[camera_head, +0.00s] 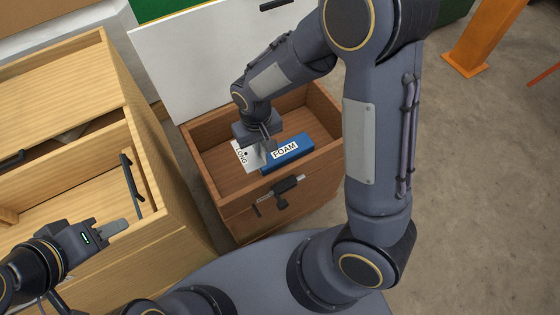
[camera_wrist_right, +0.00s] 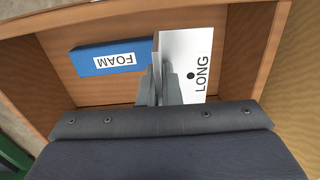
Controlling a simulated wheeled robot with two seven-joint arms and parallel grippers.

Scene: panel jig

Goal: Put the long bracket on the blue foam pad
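The long bracket (camera_wrist_right: 196,52) is a pale metal piece marked LONG with a dark round hole and an upright flange. It also shows in the head view (camera_head: 243,158), partly hidden by my right gripper. The blue foam pad (camera_head: 287,151), marked FOAM, lies on the drawer floor just beside the bracket; it also shows in the wrist view (camera_wrist_right: 100,58). My right gripper (camera_head: 267,147) points down into the drawer, its fingers (camera_wrist_right: 160,88) closed on the bracket's flange. I cannot tell whether the bracket touches the floor. My left gripper (camera_head: 116,228) looks shut and empty.
The brown wooden drawer (camera_head: 222,186) has walls around the bracket and pad, with a dark clamp-like handle (camera_head: 284,188) on its front. A light wooden cabinet (camera_head: 165,215) stands to the left. A white panel (camera_head: 172,75) rises behind the drawer. Grey floor lies to the right.

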